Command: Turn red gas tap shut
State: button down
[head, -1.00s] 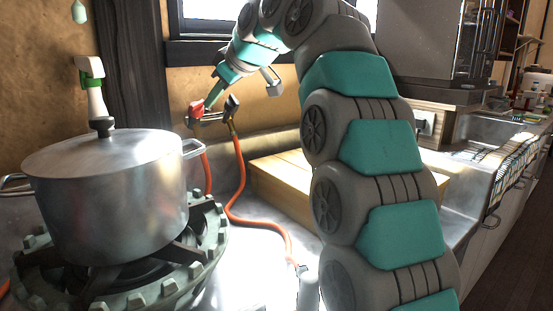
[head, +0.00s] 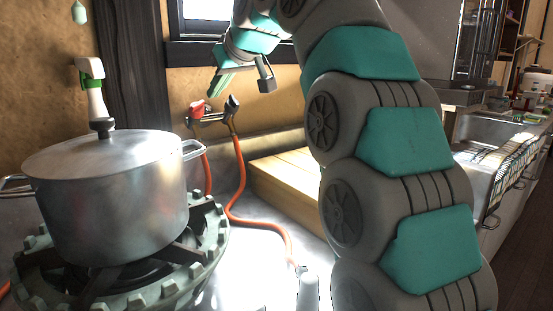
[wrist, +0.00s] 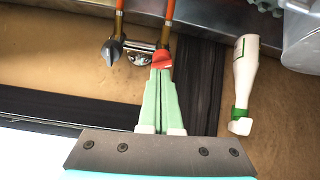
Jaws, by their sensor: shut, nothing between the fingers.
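The red gas tap (head: 198,108) is on the left of a small metal manifold on the clay wall, beside a dark grey tap (head: 232,103). In the wrist view the red tap (wrist: 162,60) shows just beyond my fingertips, and the grey tap (wrist: 111,50) is to its left. My gripper (head: 216,93) is in front of and slightly above the red tap in the head view, apart from it there. Its green fingers are together with nothing between them, and they also show in the wrist view (wrist: 160,80). Whether the fingertips touch the tap in the wrist view is unclear.
Orange hoses (head: 240,190) run down from the taps. A lidded steel pot (head: 110,195) stands on a burner (head: 150,280) at left. A white spray bottle (head: 94,92) is behind the pot. A wooden board (head: 290,180) lies right of the hoses. A dark window frame is above.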

aim_at(202, 108)
jog(key=shift+f+m, duration=0.15)
jog(key=shift+m, duration=0.55)
jog(key=w+a+f+b, duration=0.2)
jog(key=w+f, duration=0.1)
jog(key=f, duration=0.2)
jog(key=shift+w+a, duration=0.2)
jog(key=shift+a, duration=0.1)
jog(key=shift+w+a+r+p, duration=0.25)
jog(key=shift+a+r+p, duration=0.15)
jog(key=shift+p, duration=0.1)
dwell(0.6)
jog(key=shift+s+a+p, duration=0.3)
jog(key=shift+s+a, duration=0.05)
jog(key=shift+a, duration=0.1)
dwell(0.6)
jog(key=shift+f, duration=0.15)
